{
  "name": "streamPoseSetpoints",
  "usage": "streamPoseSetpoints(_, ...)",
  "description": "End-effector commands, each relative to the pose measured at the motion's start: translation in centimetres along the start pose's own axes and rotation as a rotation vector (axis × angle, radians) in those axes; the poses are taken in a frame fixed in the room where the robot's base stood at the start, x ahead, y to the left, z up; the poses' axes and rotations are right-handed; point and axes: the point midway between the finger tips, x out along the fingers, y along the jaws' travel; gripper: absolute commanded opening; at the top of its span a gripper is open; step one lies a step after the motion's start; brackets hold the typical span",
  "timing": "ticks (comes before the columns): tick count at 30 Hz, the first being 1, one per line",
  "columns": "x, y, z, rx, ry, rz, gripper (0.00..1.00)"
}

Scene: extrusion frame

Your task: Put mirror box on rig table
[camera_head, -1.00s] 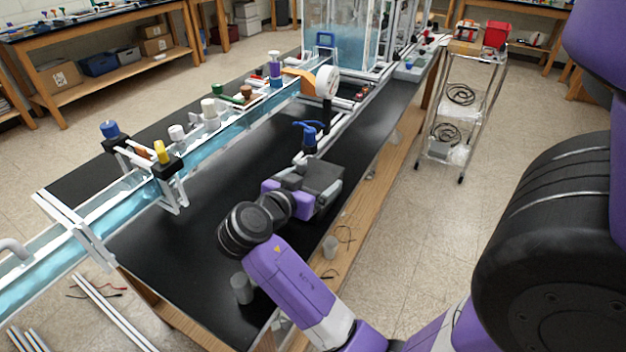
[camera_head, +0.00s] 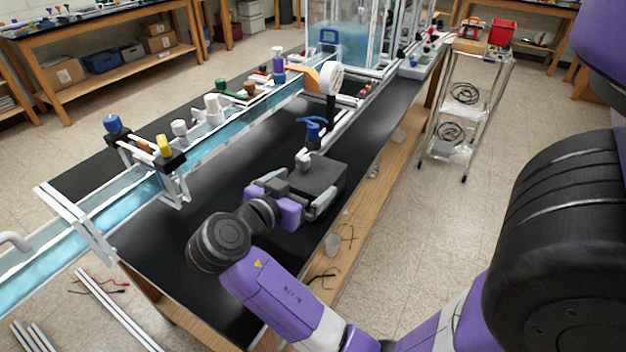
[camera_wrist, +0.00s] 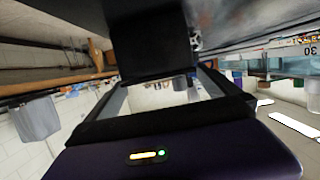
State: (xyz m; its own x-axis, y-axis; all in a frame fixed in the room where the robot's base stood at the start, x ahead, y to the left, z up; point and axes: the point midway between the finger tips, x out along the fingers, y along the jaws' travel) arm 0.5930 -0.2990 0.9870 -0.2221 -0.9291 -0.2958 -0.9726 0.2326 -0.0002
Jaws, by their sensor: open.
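A dark grey box (camera_head: 320,176), which looks like the mirror box, is at the right edge of the rig table's black top (camera_head: 215,170). My gripper (camera_head: 312,185) is at this box, with its grey fingers open along the box's sides. I cannot tell whether the fingers touch it, or whether the box rests on the top or is just above it. In the wrist view a dark block (camera_wrist: 152,42) fills the upper middle. Below it is a black-edged, bright area like a reflection, above a purple surface with small lights.
A long clear water channel (camera_head: 215,150) with clamps and bottles runs along the table's left side. A blue-topped fitting (camera_head: 313,130) stands just behind the box. A wire cart (camera_head: 462,115) stands at right. The middle top is bare.

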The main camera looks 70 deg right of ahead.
Motion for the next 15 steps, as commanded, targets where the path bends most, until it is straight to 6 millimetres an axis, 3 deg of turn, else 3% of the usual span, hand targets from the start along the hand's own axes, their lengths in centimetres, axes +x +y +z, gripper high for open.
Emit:
streamPoseSetpoints(6,-4.0,-0.1,0.1,0.002,-0.001,-0.004,1.0)
streamPoseSetpoints(15,-6.0,0.0,0.0,0.001,0.0,0.001,1.0)
